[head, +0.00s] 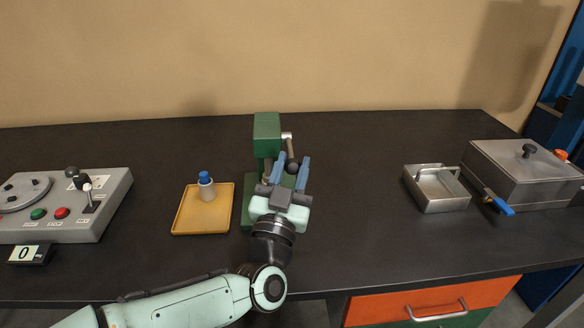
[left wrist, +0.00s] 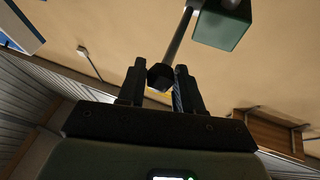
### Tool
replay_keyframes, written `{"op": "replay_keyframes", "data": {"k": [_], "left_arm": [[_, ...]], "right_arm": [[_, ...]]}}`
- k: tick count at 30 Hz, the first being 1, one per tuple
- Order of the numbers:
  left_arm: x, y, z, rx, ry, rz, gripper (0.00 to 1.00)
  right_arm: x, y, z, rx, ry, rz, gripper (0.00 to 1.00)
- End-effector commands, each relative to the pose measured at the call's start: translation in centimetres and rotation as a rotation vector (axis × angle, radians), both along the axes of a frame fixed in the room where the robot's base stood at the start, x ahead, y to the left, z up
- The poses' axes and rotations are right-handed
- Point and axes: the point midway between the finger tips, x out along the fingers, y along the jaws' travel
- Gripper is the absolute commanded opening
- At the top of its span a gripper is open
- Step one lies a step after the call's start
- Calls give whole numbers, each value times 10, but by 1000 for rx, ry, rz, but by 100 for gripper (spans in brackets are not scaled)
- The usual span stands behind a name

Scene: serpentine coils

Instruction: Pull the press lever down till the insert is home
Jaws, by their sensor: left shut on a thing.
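The green press (head: 267,135) stands upright near the middle of the table. Its lever, a metal rod with a dark knob (head: 292,167), slopes down on the press's right side. My left gripper (head: 291,166) reaches in from the front with its two blue fingers on either side of the knob, shut on it. In the left wrist view the dark knob (left wrist: 160,77) sits between the fingertips, with the rod running up towards the green press head (left wrist: 222,27). My gripper hides most of the press base, and I cannot make out the insert. My right gripper is not in view.
A yellow tray (head: 185,225) with a blue-topped grey cylinder (head: 207,187) lies left of the press. A grey control box (head: 115,190) stands farther left. A small metal bin (head: 440,202) and a lidded metal box (head: 525,180) stand right. The table between press and bin is clear.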

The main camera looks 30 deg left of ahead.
Motion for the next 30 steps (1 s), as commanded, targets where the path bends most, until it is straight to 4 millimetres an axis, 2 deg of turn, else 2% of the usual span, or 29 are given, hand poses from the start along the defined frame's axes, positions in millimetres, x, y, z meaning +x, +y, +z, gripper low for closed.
{"op": "replay_keyframes", "data": {"k": [1,10,11,12,23,26,30], "left_arm": [[3,-1,-11,-6,27,-6,0],[3,0,-11,-5,27,-5,0],[3,0,-11,-5,27,-5,44],[3,0,-11,-5,27,-5,53],[-2,-1,-6,-1,14,-4,53],[-12,-4,-10,0,14,-4,53],[-36,-9,-19,-1,15,-6,53]], "right_arm": [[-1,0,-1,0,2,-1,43],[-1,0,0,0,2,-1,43],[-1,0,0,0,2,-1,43],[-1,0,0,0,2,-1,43],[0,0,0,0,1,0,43],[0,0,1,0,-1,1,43],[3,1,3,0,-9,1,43]]}}
